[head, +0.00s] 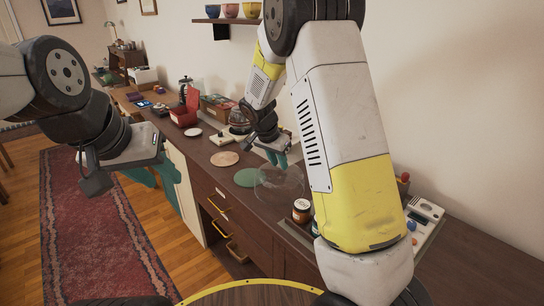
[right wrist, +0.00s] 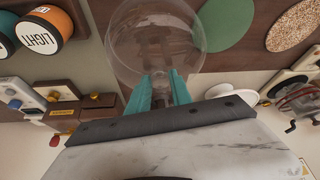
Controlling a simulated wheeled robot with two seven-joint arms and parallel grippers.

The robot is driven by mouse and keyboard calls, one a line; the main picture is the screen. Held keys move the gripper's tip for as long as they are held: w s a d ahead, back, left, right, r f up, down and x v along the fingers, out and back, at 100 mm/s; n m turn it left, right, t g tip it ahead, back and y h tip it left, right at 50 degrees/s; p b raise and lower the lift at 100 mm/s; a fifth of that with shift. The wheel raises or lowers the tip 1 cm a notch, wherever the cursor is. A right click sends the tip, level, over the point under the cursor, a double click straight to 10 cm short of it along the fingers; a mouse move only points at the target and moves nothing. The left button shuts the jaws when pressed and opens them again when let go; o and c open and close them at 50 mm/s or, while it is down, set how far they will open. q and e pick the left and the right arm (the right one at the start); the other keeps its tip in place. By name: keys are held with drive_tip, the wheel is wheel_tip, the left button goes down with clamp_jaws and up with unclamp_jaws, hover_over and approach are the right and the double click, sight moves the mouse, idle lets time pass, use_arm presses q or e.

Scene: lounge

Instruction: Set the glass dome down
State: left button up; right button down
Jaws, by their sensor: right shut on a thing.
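The clear glass dome (head: 279,183) is under my right gripper (head: 277,150) in the head view, beside the green round mat (head: 245,177). In the right wrist view the dome (right wrist: 155,35) is seen past the teal fingers (right wrist: 160,92), which are shut on its narrow top. I cannot tell whether its rim touches the counter. My left gripper (head: 158,172) is open and empty, out in front of the counter at the left.
A cork round mat (head: 225,159) lies left of the green one on the dark counter (head: 205,148). A labelled jar (head: 301,211) stands right of the dome, near a white panel with knobs (head: 424,215). A red box (head: 184,116) stands further back.

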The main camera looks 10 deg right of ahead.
drive_tip(key=shift+f, duration=0.25)
drive_tip(key=c, duration=1.1)
unclamp_jaws()
drive_tip(key=shift+c, duration=0.2)
drive_tip(key=shift+r, duration=0.1)
drive_tip(key=v, duration=1.2)
drive_tip(key=s+d+r+n+t+y, duration=0.1)
drive_tip(key=s+r+n+y, duration=0.1)
drive_tip(key=s, duration=0.7)
drive_tip(key=s+d+r+n+t+y, duration=0.1)
drive_tip(key=s+d+r+n, duration=0.1)
drive_tip(key=s, duration=0.7)
drive_tip(key=s+d+r+n+y, duration=0.2)
drive_tip(key=s+n, duration=0.3)
drive_tip(key=s, duration=0.4)
drive_tip(key=shift+r+t+y, duration=0.3)
drive_tip(key=shift+r+t, duration=0.1)
drive_tip(key=shift+r, duration=0.35)
